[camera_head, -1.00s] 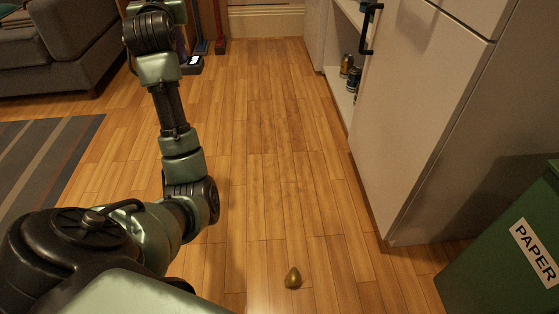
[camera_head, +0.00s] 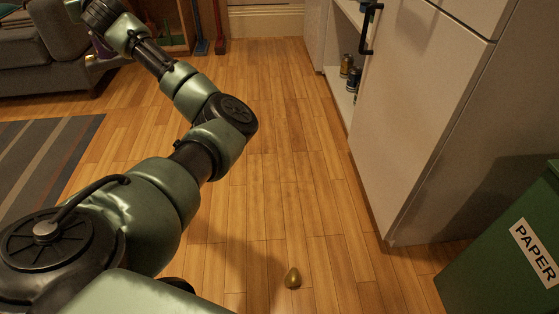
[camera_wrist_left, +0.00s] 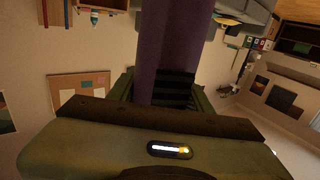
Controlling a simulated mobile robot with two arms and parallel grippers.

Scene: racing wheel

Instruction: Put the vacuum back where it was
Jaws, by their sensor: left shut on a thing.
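My left arm reaches up and to the left in the head view, and its gripper is cut off or hidden there. In the left wrist view my left gripper (camera_wrist_left: 165,92) is shut on a purple shaft with dark ridges, which looks like part of the vacuum (camera_wrist_left: 175,45). The shaft runs up out of that picture. In the head view a small purple piece (camera_head: 101,47) shows behind the arm's far end, probably the same vacuum; the rest is hidden. My right gripper is not in view.
A grey sofa (camera_head: 50,70) stands at upper left beside a striped rug (camera_head: 45,150). A white fridge (camera_head: 420,110) and a green paper bin (camera_head: 505,245) are on the right. A small golden object (camera_head: 293,278) lies on the floor. The middle floor is clear.

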